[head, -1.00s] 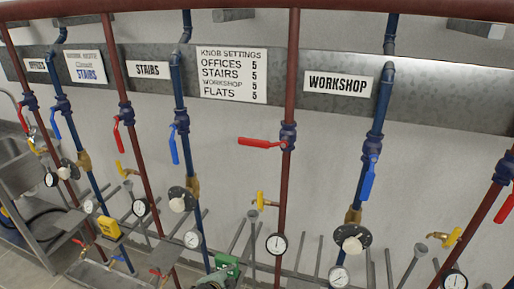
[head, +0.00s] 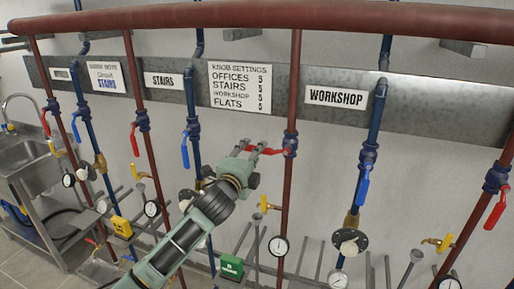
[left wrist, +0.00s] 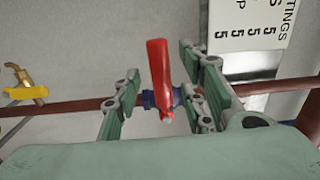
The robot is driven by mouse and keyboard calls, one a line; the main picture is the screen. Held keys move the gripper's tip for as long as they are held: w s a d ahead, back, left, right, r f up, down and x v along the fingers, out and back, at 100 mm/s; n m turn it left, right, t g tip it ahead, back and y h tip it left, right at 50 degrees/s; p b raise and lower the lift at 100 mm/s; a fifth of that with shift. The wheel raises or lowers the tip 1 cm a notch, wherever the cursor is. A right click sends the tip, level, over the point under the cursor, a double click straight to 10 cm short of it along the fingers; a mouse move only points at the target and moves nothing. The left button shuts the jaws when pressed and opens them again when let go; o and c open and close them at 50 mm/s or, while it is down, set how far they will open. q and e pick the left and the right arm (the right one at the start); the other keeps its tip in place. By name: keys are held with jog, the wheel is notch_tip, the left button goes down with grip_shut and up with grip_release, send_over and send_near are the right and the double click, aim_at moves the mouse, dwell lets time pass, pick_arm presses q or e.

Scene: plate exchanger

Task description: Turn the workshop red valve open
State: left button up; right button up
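The workshop red valve is on the red pipe (head: 293,90) just left of the WORKSHOP sign (head: 337,97). Its red handle (head: 273,151) points left, across the vertical pipe, from the blue valve body (head: 290,145). My left gripper (head: 250,147) is at the handle in the head view and partly hides it. In the left wrist view the fingers (left wrist: 166,78) are spread apart. The red handle (left wrist: 160,65) stands between them, with gaps visible on both sides. My right gripper is not in view.
A blue pipe with a blue handle (head: 363,186) stands right of the valve. Below are a pressure gauge (head: 278,246), a yellow tap (head: 268,206) and a green box (head: 231,268). A thick red pipe (head: 250,15) crosses above. A sink (head: 22,153) is at far left.

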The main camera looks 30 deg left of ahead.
pick_arm(q)
jog(key=shift+p+x, duration=0.35)
jog(key=shift+x, duration=1.3)
jog(key=shift+d, duration=0.1)
jog(key=shift+c, duration=0.2)
grip_shut()
